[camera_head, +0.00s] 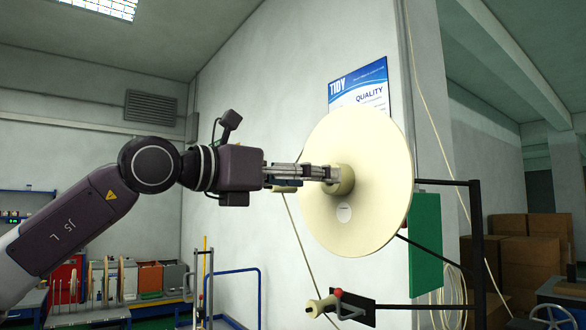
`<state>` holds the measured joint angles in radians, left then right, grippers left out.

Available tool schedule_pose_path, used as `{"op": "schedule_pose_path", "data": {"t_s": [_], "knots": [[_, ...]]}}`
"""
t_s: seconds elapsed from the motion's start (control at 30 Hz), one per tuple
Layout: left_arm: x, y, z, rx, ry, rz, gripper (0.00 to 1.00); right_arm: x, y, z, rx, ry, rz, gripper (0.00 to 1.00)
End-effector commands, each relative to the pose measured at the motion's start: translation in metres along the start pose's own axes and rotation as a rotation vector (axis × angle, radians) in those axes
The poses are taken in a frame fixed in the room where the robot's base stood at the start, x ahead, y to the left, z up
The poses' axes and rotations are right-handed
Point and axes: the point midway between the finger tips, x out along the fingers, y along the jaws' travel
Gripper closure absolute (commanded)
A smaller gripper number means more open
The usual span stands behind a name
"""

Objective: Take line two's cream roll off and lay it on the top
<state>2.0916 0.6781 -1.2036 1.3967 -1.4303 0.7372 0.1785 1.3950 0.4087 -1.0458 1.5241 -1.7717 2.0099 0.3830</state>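A large cream roll (376,215) stands on edge in the middle right of the head view, with a cream hub (346,178) sticking out of its face towards the left. My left gripper (332,174) reaches in from the left, with its fingers level with the hub and overlapping its end. I cannot tell whether the fingers grip the hub or only lie beside it. How the roll is held at its back is hidden. My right gripper is not in view. No label naming line two is readable.
Below the roll, a black bracket (358,309) carries a small cream spindle (321,306) and a red knob (337,292). A black frame (477,240) and green panel (425,243) stand right. A bench with reels (101,282) is lower left; cardboard boxes (528,250) are right.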

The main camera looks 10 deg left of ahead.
Motion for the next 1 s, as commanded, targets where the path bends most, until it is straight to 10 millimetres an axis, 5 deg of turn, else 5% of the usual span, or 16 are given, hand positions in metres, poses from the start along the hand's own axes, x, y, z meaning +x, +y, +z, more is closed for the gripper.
{"op": "schedule_pose_path", "data": {"t_s": [0.5, 1.0], "knots": [[0.056, -0.001, 0.002, -0.001, -0.001, -0.001, 0.36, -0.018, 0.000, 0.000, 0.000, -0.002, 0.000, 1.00], [0.066, -0.001, 0.001, 0.001, -0.002, -0.001, 0.36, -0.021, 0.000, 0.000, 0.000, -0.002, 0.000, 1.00]]}}
